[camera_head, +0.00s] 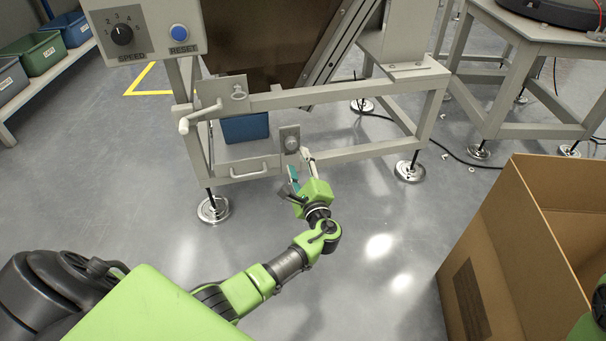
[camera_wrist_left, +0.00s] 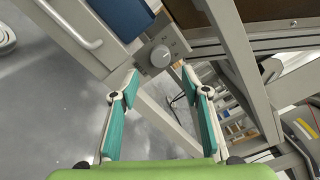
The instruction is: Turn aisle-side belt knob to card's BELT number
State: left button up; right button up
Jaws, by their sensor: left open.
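A small round grey knob (camera_head: 291,142) sits on a square grey plate at the lower front of the machine frame. In the left wrist view the knob (camera_wrist_left: 160,56) is straight ahead, on its plate. My left gripper (camera_head: 300,165) is open just in front of it. In the wrist view the tips of my left gripper (camera_wrist_left: 160,75) stand apart on either side below the knob, with nothing between them. I cannot read a mark on this knob. No card with a BELT number is in view. My right gripper is not in view.
A black SPEED knob (camera_head: 121,34) and blue RESET button (camera_head: 179,33) are on the panel above. A crank handle (camera_head: 200,115) and a drawer handle (camera_head: 249,170) are left of the grey knob. A cardboard box (camera_head: 490,255) stands at right. Open floor lies between.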

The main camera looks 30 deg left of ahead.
pick_arm(q)
jog(key=v, duration=0.5)
jog(key=shift+d, duration=0.1)
dwell(0.3)
